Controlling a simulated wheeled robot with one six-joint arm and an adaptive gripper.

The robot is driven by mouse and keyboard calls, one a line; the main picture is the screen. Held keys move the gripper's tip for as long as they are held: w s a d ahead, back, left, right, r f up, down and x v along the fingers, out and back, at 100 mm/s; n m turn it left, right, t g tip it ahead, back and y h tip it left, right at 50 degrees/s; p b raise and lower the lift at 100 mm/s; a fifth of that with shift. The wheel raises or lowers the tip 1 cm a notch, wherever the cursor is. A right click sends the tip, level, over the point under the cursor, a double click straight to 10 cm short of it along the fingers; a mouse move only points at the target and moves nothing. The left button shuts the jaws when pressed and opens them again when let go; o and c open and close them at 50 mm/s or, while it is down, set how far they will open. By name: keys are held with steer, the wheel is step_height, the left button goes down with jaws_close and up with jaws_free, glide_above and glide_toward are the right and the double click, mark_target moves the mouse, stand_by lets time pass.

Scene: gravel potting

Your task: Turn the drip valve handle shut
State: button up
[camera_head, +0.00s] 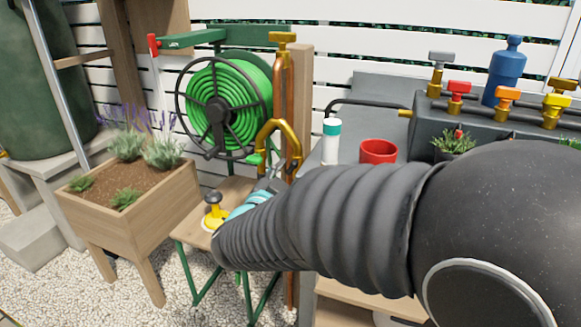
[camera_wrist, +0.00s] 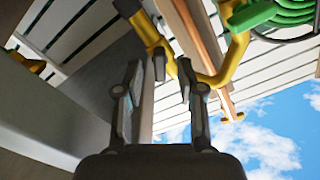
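Several T-shaped valve handles stand on the dark pipe at the right in the head view: grey (camera_head: 441,58), red (camera_head: 459,88), orange (camera_head: 508,95) and yellow (camera_head: 561,86). I cannot tell which is the drip valve. Another yellow handle (camera_head: 283,38) tops the copper pipe, above a curved yellow tap (camera_head: 290,135). My gripper (camera_head: 271,180) is beside this tap, mostly hidden by my arm. In the wrist view my gripper (camera_wrist: 160,68) is open, its fingers apart with nothing held between them. The yellow tap (camera_wrist: 232,62) passes close beyond the right fingertip.
A green hose reel (camera_head: 228,100) hangs behind the pipe. A white bottle (camera_head: 331,142) and red pot (camera_head: 378,151) stand on the grey bench. A wooden planter (camera_head: 130,215) is at left. A blue bottle (camera_head: 504,72) stands behind the valves. My arm hides the lower right.

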steer(key=shift+x, duration=0.8)
steer(key=shift+c, duration=0.2)
jaws_close()
